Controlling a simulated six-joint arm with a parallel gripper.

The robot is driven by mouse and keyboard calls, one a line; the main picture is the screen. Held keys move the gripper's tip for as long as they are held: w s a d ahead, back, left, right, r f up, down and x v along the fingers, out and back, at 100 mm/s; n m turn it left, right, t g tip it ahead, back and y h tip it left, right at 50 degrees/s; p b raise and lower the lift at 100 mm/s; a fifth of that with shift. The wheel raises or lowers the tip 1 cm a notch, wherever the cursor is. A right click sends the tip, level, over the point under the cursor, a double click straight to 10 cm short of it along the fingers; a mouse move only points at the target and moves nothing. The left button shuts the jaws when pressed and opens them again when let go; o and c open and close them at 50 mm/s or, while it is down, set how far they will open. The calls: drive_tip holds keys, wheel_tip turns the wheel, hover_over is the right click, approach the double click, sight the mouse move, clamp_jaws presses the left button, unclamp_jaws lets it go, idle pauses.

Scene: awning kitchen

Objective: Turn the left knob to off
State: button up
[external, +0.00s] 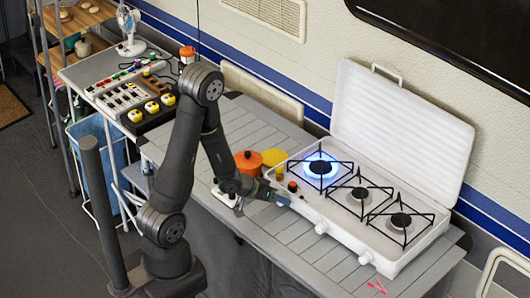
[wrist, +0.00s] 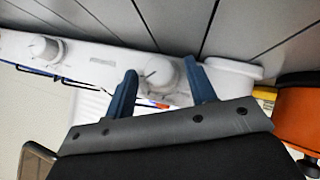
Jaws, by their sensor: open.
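The white stove (external: 345,205) has its lid up and three burners. A blue flame (external: 320,167) burns at the left burner. My gripper (external: 284,201) is at the left end of the stove's front. In the wrist view, my gripper (wrist: 161,76) is open, with its two blue fingers on either side of a white knob (wrist: 159,73). This is the left knob; contact with the fingers cannot be told. The gripper hides it in the external view. The middle knob (external: 321,227) and right knob (external: 365,258) show along the front.
An orange pot (external: 248,162) and a yellow lid (external: 274,158) stand just left of the stove. A pink item (external: 377,285) lies on the counter in front. The raised lid (external: 400,125) stands behind.

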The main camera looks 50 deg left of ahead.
drive_tip(key=shift+a+f+n+h, duration=0.2)
drive_tip(key=shift+n+h, duration=0.6)
drive_tip(key=shift+h, duration=0.3)
drive_tip(key=v, duration=1.7)
drive_tip(key=w+a+r+m+y, duration=0.1)
drive_tip(key=w+a+y, duration=0.3)
drive_tip(key=w+a, duration=0.4)
drive_tip(key=w+a+r+m+y, duration=0.1)
drive_tip(key=w+a+m+y, duration=0.2)
drive_tip(key=w+a+y, duration=0.2)
drive_tip(key=shift+w+a+r, duration=0.3)
drive_tip(key=shift+w+a, duration=1.25)
drive_tip(key=shift+a, duration=0.65)
drive_tip(key=s+d+f+n+h, duration=0.2)
drive_tip(key=s+d+h, duration=0.5)
drive_tip(key=s+d, duration=0.7)
drive_tip(key=shift+d+f+n+t, duration=0.2)
drive_tip(key=shift+f+n+t, duration=0.2)
drive_tip(key=shift+n, duration=0.2)
